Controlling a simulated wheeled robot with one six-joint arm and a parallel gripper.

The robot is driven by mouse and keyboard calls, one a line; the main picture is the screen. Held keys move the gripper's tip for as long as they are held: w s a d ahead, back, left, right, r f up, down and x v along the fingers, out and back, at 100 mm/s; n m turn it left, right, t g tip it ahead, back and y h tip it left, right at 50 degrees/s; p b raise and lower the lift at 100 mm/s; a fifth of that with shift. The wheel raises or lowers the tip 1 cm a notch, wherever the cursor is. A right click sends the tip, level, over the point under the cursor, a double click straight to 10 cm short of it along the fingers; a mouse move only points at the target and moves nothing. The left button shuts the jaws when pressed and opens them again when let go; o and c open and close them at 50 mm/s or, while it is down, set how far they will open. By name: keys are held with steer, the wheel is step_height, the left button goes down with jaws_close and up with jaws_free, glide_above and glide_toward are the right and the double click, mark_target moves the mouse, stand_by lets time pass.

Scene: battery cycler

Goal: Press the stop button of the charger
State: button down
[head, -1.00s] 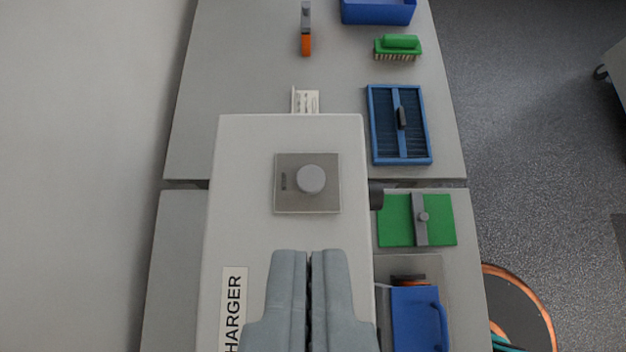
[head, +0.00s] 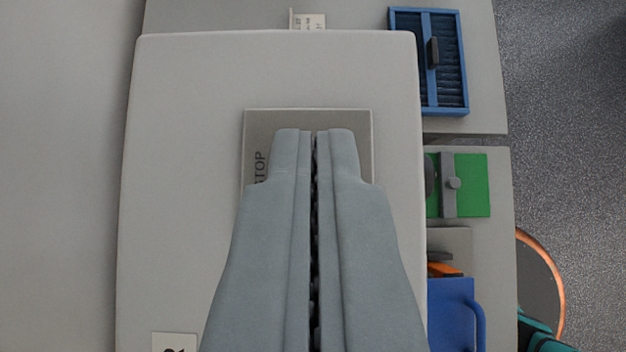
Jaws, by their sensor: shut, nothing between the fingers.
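The charger (head: 180,120) is a large light grey box that fills the middle of the view, with part of a white label (head: 174,343) at the bottom left. On its top is a darker grey square plate (head: 308,118) with lettering that reads "TOP", its start covered. The round grey stop button seen on this plate earlier is now hidden behind my gripper. My gripper (head: 315,133) is shut and empty, its fingertips over the plate. I cannot tell whether the fingertips touch the button.
Right of the charger lie a blue tray with dark slots (head: 450,60), a green board with a grey bar (head: 473,185) and a blue handled item (head: 452,310). A small white slotted piece (head: 308,22) stands behind the charger. Open floor (head: 565,120) lies to the right.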

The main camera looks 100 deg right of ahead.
steer(key=shift+f, duration=0.5)
